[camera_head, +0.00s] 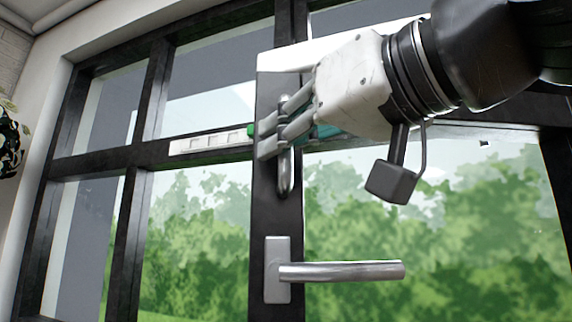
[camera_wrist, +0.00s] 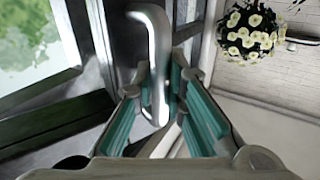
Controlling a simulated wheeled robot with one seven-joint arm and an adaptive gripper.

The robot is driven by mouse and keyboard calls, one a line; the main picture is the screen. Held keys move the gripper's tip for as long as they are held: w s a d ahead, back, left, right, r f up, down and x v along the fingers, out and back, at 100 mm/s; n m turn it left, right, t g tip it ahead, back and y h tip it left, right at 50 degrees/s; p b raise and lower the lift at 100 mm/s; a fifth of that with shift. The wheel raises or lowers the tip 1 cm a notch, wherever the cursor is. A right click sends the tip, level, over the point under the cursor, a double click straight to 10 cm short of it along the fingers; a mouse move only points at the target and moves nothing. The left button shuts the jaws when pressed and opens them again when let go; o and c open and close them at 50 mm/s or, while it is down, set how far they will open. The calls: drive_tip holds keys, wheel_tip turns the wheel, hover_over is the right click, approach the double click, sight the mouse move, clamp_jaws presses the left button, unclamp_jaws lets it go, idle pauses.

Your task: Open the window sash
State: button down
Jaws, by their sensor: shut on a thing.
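A black-framed window (camera_head: 137,190) with glass panes fills the head view. A metal handle (camera_head: 285,172) stands upright on its middle stile, and the wrist view shows the same curved handle (camera_wrist: 157,45) between my fingers. My gripper (camera_head: 283,128) comes in from the upper right and is shut on this handle, with teal pads on both sides of it in the wrist view (camera_wrist: 160,90). The fingers hide part of the handle. Whether the sash stands ajar cannot be told.
A lever handle (camera_head: 345,271) lies level on the same stile below my gripper. A white slotted strip (camera_head: 205,143) crosses the frame at left. White flowers (camera_wrist: 250,32) hang by a pale brick wall (camera_wrist: 240,75).

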drive_tip(key=c, duration=1.9)
unclamp_jaws()
drive_tip(key=v, duration=1.2)
